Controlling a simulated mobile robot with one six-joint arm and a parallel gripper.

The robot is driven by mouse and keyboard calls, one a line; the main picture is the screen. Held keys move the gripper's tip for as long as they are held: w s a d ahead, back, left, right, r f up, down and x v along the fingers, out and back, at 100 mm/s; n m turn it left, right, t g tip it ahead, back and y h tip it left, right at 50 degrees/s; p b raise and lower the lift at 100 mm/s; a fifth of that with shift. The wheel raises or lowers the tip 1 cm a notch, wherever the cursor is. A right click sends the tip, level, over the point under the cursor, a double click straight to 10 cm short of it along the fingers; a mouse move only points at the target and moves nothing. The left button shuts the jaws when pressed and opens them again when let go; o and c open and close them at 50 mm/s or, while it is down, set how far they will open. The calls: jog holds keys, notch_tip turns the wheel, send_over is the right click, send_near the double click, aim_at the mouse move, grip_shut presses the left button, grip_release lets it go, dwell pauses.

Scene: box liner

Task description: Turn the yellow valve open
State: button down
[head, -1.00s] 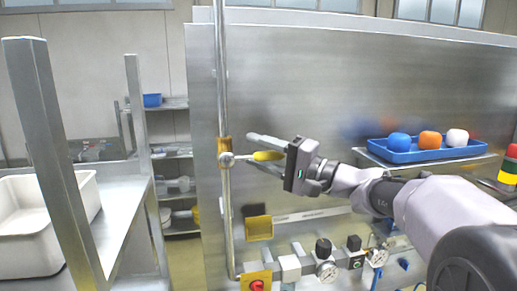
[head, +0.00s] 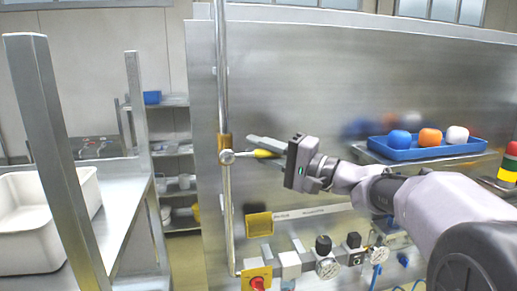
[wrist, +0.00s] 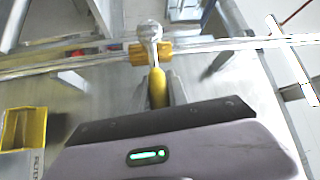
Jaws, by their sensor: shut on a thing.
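The yellow valve has a round metal hub (head: 227,157) on a vertical pipe, with a brass-yellow body behind it. Its yellow handle (head: 263,153) points right, roughly level, in the head view. My gripper (head: 262,149) reaches in from the right and is shut on this handle. In the wrist view the handle (wrist: 157,92) lies between my two fingers (wrist: 158,83), running in line with them up to the round hub (wrist: 149,31). Part of the handle is hidden by the fingers and the gripper body.
A metal panel (head: 300,85) stands close behind the pipe (head: 222,80). Below are a yellow box (head: 259,224), a red button on a yellow plate (head: 257,282) and gauges (head: 327,268). A blue tray (head: 425,153) sits right; a white bin (head: 50,240) stands left.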

jog(key=shift+f, duration=0.15)
dwell(0.8)
notch_tip(320, 180, down, 6)
jog(key=a+m+t+b, duration=0.2)
jog(key=m+t+b, duration=0.8)
jog(key=b, duration=1)
jog(key=shift+s+a+m, duration=0.15)
jog(key=shift+s+m, duration=0.2)
jog(key=shift+m, duration=1.35)
jog(key=shift+r+t+h, duration=0.2)
jog(key=shift+t+h, duration=0.1)
jog(key=shift+t, duration=0.1)
jog(key=c, duration=1.3)
grip_release()
